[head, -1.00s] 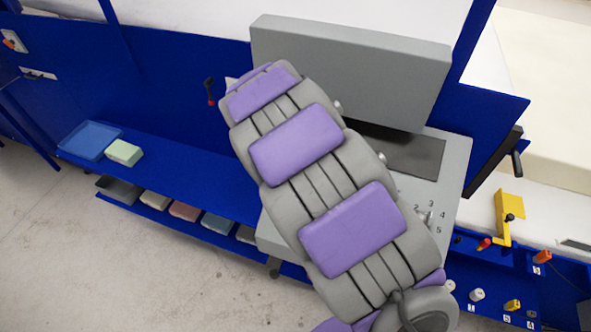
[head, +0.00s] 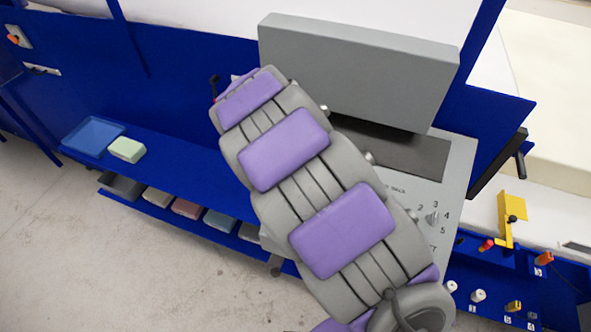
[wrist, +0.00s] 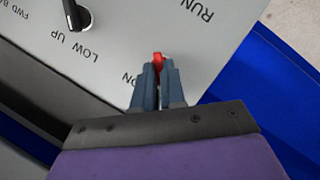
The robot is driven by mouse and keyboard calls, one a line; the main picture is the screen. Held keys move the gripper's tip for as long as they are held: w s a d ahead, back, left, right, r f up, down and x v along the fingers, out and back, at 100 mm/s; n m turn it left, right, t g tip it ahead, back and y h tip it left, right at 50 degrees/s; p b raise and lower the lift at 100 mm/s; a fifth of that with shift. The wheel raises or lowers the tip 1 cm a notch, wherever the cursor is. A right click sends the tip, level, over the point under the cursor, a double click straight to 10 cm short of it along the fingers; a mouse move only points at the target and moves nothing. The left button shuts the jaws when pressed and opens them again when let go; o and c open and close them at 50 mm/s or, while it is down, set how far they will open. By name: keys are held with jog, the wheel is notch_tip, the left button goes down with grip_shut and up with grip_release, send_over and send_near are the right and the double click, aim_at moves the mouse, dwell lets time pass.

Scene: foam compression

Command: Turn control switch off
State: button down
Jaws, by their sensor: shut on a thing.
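In the wrist view my gripper (wrist: 158,80) is shut on a small red switch (wrist: 157,57), the control switch by its place on the grey panel (wrist: 200,45). Only its red tip shows between and just beyond the fingertips; the rest is hidden by the fingers. The word RUN is printed above right of it, and a partly hidden label ending in ON is below left. In the head view my arm covers the gripper and the switch.
A black knob (wrist: 75,15) is on the panel near LOW and UP. In the head view a grey screen housing (head: 355,72) stands behind my arm, and a numbered dial (head: 432,218) is at its right.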

jog(key=c, duration=1.5)
grip_release()
jog(key=shift+s+d+f+g, duration=0.2)
jog(key=shift+s+f, duration=0.25)
jog(key=shift+f, duration=0.05)
jog(key=shift+s+d+f+g, duration=0.15)
jog(key=shift+s+f+g, duration=0.05)
jog(key=shift+s+f, duration=0.25)
jog(key=shift+c, duration=0.2)
jog(key=shift+o, duration=0.7)
jog(key=shift+a, duration=0.1)
jog(key=shift+o, duration=0.8)
jog(key=shift+a+r, duration=0.1)
jog(key=shift+o, duration=0.2)
jog(key=shift+w+a+r, duration=0.15)
jog(key=shift+w+r, duration=0.05)
jog(key=shift+w+d+r+t, duration=0.2)
jog(key=shift+w+r+t, duration=0.15)
jog(key=shift+w+t, duration=0.05)
jog(key=shift+w+d+r, duration=0.1)
jog(key=shift+d, duration=0.05)
